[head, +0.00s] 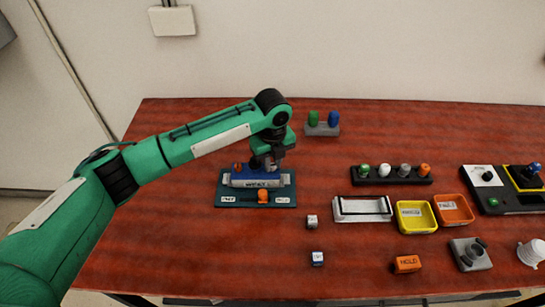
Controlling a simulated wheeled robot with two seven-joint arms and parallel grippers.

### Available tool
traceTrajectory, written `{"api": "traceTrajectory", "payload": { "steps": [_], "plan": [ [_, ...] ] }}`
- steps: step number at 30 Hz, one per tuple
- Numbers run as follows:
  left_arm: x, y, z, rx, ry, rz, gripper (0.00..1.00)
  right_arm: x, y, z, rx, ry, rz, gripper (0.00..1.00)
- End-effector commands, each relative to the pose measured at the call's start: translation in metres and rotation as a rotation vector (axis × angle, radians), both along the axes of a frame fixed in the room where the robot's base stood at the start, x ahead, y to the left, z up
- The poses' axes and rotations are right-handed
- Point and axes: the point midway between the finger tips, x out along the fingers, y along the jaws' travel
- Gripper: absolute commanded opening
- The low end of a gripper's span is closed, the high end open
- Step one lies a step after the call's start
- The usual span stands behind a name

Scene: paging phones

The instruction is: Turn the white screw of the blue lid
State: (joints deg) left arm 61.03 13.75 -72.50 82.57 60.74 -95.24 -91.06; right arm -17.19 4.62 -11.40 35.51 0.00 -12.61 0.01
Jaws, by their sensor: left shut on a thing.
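The unit with the blue lid (237,179) lies on a dark teal base (222,198) left of the table's middle. A white label with dark print shows on its front side. My left gripper (266,166) points down onto the top of the lid, right of its middle, and is shut. The white screw is not visible; the fingers cover the spot where they close. An orange knob (263,196) sits on the base's front, between small white labels. My right gripper is not in view.
A grey block (322,129) with green and blue pegs stands behind. Further right are a peg rack (391,181), a white tray (362,216), a yellow bin (431,225) and an orange bin (470,212). The front left of the table is clear.

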Motion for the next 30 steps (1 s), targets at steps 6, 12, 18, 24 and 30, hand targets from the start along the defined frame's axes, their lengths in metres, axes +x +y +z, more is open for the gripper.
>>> {"api": "traceTrajectory", "payload": {
  "steps": [6,12,18,24,30],
  "plan": [
    [-0.001,0.0,0.006,0.0,0.003,0.197,0.0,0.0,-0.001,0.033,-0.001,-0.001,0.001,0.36],
    [-0.001,0.0,0.006,0.001,0.003,0.388,0.0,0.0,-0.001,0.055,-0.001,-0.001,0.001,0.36],
    [-0.001,0.0,0.005,0.0,0.003,0.578,0.0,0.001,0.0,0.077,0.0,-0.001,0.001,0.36],
    [-0.001,0.0,0.005,0.0,0.003,0.768,0.0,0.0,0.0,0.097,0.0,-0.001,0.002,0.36],
    [-0.002,0.0,0.005,0.001,0.003,0.957,0.0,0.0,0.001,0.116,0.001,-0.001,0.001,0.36]
  ]
}}
